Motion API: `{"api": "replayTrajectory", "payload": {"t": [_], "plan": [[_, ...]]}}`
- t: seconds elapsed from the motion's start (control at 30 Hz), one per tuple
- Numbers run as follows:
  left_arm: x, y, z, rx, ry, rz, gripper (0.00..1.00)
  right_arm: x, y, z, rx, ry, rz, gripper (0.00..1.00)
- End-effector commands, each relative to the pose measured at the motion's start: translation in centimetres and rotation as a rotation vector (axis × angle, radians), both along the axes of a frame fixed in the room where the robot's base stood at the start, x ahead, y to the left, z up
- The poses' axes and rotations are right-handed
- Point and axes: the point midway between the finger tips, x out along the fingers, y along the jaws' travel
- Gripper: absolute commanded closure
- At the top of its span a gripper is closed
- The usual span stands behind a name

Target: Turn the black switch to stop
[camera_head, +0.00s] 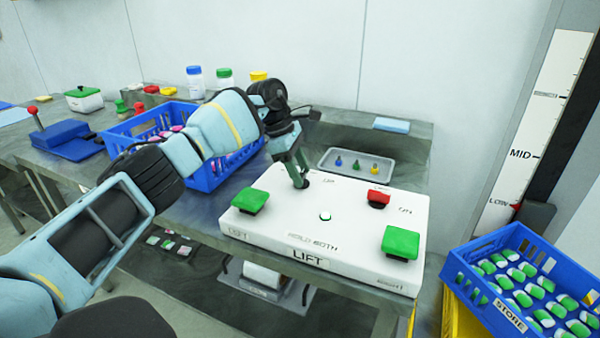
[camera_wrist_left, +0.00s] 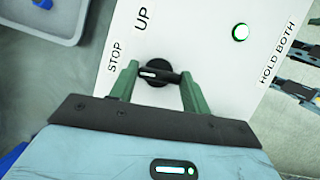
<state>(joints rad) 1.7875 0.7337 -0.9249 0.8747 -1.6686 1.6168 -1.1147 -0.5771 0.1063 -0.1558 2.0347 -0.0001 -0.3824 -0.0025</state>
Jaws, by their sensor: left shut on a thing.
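The black switch (camera_wrist_left: 157,73) sits on the white control box (camera_head: 325,215). Its handle lies nearly level in the left wrist view, with a white mark on its left part. The STOP label (camera_wrist_left: 114,55) is up and left of the switch, and the UP label (camera_wrist_left: 142,18) is above it. My left gripper (camera_head: 302,182) reaches down to the box from behind. It also shows in the left wrist view (camera_wrist_left: 157,84), its green fingers shut on the handle's two ends. In the head view the fingers mostly hide the switch.
Blue crates stand to the left (camera_head: 200,180) and right (camera_head: 470,262).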

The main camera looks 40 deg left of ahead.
Motion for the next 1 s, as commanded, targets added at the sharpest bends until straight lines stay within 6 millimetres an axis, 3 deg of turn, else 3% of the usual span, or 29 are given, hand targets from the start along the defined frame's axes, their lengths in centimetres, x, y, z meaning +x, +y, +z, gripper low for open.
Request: {"api": "replayTrajectory", "payload": {"t": [0.3,0.83,0.87,1.0], "plan": [[0.09,0.03,-0.13,0.001,0.001,-0.124,0.76,0.3,-0.03,-0.74,-0.001,-0.002,0.001,1.0],[0.06,0.06,-0.05,0.003,0.001,-0.148,0.76,0.38,-0.04,-0.76,-0.001,-0.003,0.002,1.0],[0.06,0.06,-0.05,0.003,0.002,-0.147,0.5,0.34,-0.05,-0.77,-0.001,-0.003,0.002,1.0],[0.06,0.05,-0.04,0.002,0.0,-0.147,0.32,0.05,-0.05,-0.79,-0.001,0.003,0.002,1.0]]}}
